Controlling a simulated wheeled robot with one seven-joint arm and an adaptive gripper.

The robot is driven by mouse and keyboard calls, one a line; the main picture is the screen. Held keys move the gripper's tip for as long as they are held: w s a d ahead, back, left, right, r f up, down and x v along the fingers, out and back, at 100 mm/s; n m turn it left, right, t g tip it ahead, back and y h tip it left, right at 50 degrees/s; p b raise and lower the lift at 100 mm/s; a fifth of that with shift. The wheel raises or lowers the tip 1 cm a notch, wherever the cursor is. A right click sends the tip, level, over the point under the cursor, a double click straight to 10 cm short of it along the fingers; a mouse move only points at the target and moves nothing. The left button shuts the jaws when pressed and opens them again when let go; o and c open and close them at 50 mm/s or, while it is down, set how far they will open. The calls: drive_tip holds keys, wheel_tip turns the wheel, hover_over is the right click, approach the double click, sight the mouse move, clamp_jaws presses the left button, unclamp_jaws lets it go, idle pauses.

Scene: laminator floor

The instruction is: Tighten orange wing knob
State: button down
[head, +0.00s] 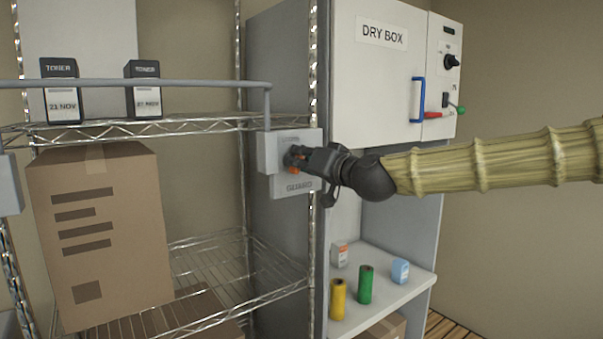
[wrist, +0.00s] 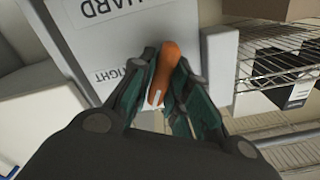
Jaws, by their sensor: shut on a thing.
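The orange wing knob (wrist: 160,72) sits between my two fingers in the wrist view, with a pale mark near its lower end. In the head view only small orange parts of the knob (head: 295,169) show past my fingers. My gripper (head: 297,158) is shut on the knob; in the wrist view my gripper (wrist: 160,85) has a finger against each side of it. The knob is on the grey guard bracket (head: 312,185), which is labelled GUARD, at the end of the shelf's front rail (head: 180,84). The knob's base is hidden.
A wire shelf rack (head: 200,122) stands left, with two toner boxes (head: 60,92) on top and a large carton (head: 100,235) below. The dry box (head: 378,75) is behind my gripper to the right. Below it, a shelf (head: 400,290) holds several small containers.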

drive_tip(key=m+b, duration=0.2)
drive_tip(key=m, duration=0.1)
drive_tip(key=m+b, duration=0.3)
drive_tip(key=shift+w+d+m, duration=0.15)
drive_tip(key=shift+d+m, duration=0.05)
drive_tip(key=shift+m, duration=0.1)
drive_tip(key=m+b, duration=0.2)
drive_tip(key=m, duration=0.1)
drive_tip(key=shift+m+b, duration=0.4)
drive_tip(key=shift+r+m+b, duration=0.1)
drive_tip(key=shift+m+b, duration=0.3)
drive_tip(key=shift+m, duration=0.4)
drive_tip(key=c, duration=1.4)
unclamp_jaws()
drive_tip(key=shift+c, duration=0.2)
drive_tip(key=shift+w+a+f, duration=0.15)
drive_tip(key=shift+f, duration=0.1)
drive_tip(key=v, duration=1.2)
